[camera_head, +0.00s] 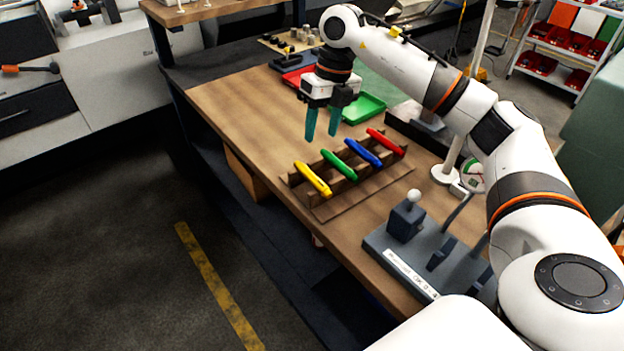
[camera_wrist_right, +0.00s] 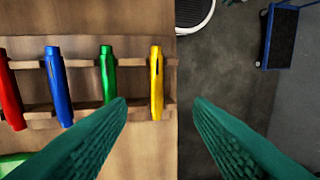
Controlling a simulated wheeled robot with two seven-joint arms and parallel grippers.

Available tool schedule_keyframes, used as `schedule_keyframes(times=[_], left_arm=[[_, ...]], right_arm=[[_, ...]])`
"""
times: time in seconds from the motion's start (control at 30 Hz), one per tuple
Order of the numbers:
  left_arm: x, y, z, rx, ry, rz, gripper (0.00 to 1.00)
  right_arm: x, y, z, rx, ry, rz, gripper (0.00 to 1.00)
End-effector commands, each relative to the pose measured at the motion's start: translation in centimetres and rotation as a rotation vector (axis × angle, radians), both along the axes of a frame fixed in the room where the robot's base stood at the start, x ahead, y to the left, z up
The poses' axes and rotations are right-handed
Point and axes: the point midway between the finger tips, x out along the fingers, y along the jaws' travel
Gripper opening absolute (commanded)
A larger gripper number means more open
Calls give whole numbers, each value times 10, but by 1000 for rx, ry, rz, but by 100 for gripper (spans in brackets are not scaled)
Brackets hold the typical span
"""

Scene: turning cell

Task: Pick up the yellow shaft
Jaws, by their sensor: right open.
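The yellow shaft (camera_head: 312,179) lies in a wooden rack, at the left end of a row with green, blue and red shafts. In the right wrist view the yellow shaft (camera_wrist_right: 156,83) is upright in the picture, slightly left of the middle between the fingers. My right gripper (camera_head: 322,122) is open and empty above the table, behind the rack and apart from the shafts. Its teal fingers also show in the right wrist view (camera_wrist_right: 160,115). My left gripper is not in view.
The green shaft (camera_head: 337,165), blue shaft (camera_head: 363,152) and red shaft (camera_head: 385,142) share the rack (camera_head: 345,193). A green tray (camera_head: 364,108) and a red tray (camera_head: 297,77) stand behind. A grey fixture (camera_head: 407,218) stands at the front right. The table (camera_head: 240,110) is bare left of the gripper.

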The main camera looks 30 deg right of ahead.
Motion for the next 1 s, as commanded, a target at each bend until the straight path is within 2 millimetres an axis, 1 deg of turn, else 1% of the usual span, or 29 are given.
schedule_keyframes(times=[0.03, 0.1, 0.33, 0.4, 0.57, 0.73, 0.83, 0.9, 1.0], left_arm=[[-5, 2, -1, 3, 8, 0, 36], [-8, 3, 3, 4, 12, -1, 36], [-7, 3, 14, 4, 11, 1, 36], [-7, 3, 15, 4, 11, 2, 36], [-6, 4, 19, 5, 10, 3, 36], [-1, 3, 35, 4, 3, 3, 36], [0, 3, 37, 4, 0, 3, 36], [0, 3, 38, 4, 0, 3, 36], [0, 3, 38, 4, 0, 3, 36]], right_arm=[[-1, 1, -7, -1, 4, 0, 47], [-1, 2, -16, -1, 7, 0, 47], [-1, 10, -53, 0, 6, 1, 47], [-1, 12, -61, 0, 4, 1, 47], [0, 13, -70, 1, 4, 1, 47], [1, 15, -94, 1, 7, 0, 47], [2, 17, -109, 1, 5, 1, 47], [2, 18, -115, 1, 4, 2, 47], [2, 19, -118, 1, 1, 2, 47]])
